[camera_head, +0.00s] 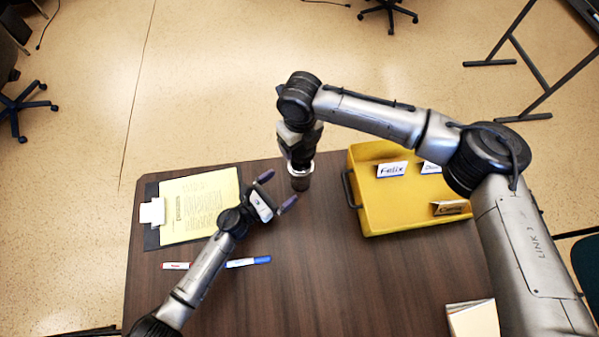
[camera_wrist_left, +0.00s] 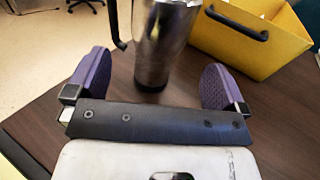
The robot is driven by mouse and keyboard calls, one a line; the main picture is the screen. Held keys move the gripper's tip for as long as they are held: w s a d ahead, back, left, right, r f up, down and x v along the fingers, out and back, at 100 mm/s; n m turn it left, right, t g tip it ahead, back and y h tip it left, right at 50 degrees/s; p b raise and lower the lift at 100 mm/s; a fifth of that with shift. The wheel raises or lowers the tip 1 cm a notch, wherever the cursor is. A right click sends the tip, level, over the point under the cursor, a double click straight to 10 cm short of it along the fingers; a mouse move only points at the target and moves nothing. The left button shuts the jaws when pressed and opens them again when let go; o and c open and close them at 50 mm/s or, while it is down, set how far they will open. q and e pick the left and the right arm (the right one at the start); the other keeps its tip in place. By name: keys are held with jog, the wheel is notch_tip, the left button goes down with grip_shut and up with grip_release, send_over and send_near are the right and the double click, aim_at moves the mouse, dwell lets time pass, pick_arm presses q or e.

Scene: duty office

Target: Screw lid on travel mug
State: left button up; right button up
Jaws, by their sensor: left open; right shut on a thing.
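The metal travel mug (camera_head: 300,183) stands upright on the brown table, left of the yellow tray. In the left wrist view the steel mug (camera_wrist_left: 165,45) shows between and beyond my finger pads, with its dark handle on the left; its top is cut off. My left gripper (camera_head: 277,189) is open beside the mug, its purple pads apart and seemingly not touching it. My right gripper (camera_head: 300,156) points down over the mug's top, shut on what seems to be the lid, which it hides. I cannot tell how the lid is seated.
A yellow tray (camera_head: 357,205) with a dark handle holds several name cards. A clipboard with yellow paper (camera_head: 200,205) lies at left. A red-capped marker (camera_head: 175,265) and a blue-capped marker (camera_head: 250,262) lie near my left arm. A pale block (camera_head: 474,320) sits at front right.

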aim_at(293, 178)
pick_arm(q)
jog(key=x, duration=0.7)
jog(key=shift+w+d, duration=0.2)
jog(key=shift+d, duration=0.05)
jog(key=c, duration=1.4)
jog(key=shift+o, duration=0.2)
pick_arm(e)
jog(key=shift+f, duration=2.55)
jog(key=shift+f, duration=0.15)
jog(key=shift+f, duration=0.75)
jog(key=shift+f, duration=0.55)
